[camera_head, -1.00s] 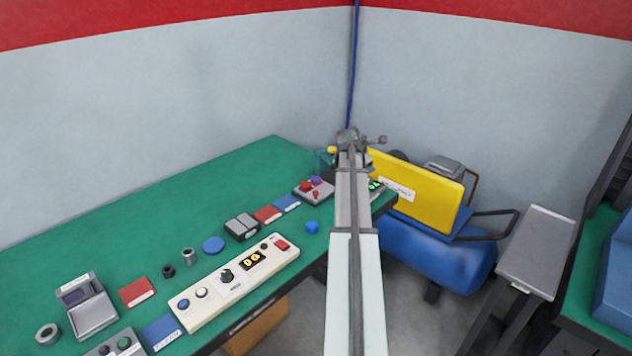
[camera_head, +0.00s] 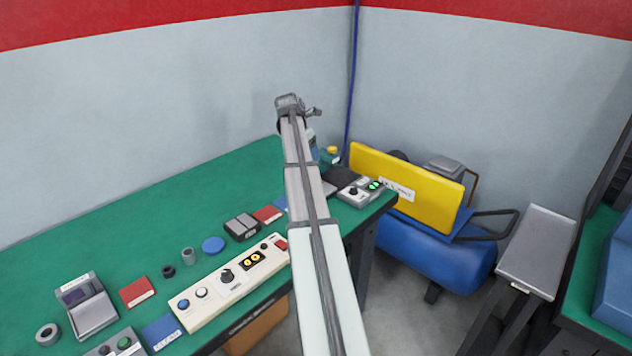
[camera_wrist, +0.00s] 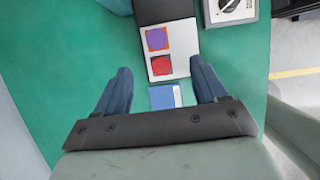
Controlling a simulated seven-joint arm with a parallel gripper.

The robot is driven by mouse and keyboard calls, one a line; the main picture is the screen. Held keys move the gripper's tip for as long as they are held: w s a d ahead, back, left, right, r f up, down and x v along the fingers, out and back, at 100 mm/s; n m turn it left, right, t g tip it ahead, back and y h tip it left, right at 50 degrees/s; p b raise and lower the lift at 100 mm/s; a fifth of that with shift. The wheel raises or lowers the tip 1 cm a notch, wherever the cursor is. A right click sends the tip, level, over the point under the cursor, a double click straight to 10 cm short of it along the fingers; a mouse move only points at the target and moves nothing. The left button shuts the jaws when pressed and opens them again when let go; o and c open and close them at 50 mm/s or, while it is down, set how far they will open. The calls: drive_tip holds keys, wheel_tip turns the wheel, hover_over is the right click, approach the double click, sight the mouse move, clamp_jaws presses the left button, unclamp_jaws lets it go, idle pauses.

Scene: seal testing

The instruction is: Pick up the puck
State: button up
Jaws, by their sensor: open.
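A flat blue disc, the likeliest puck (camera_head: 213,245), lies on the green bench in the head view, between a small metal cylinder and a black-and-grey box. A smaller blue round piece seen earlier near the bench's front edge is now hidden by my arm. In the wrist view, my gripper (camera_wrist: 161,76) is open and empty, its two blue-grey fingers apart above the bench. No clear puck shows between them. Below the fingers are a blue card (camera_wrist: 165,97) and a box with purple and red buttons (camera_wrist: 161,52). In the head view, the fingertips are hidden.
A long cream control panel (camera_head: 235,285) lies along the bench's front edge. A yellow panel (camera_head: 405,185) is beyond the bench's right end. The back of the green bench (camera_head: 150,215) is clear.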

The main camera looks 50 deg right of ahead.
drive_tip(key=x, duration=0.8)
drive_tip(key=shift+w+f, duration=0.1)
drive_tip(key=shift+f, duration=0.1)
drive_tip(key=shift+w+a+x, duration=0.1)
drive_tip(key=shift+w+x, duration=0.1)
drive_tip(key=shift+x, duration=1.15)
drive_tip(key=shift+w+a+x, duration=0.1)
drive_tip(key=shift+w+x, duration=0.05)
drive_tip(key=shift+x, duration=1.2)
drive_tip(key=c, duration=1.1)
drive_tip(key=shift+c, duration=0.2)
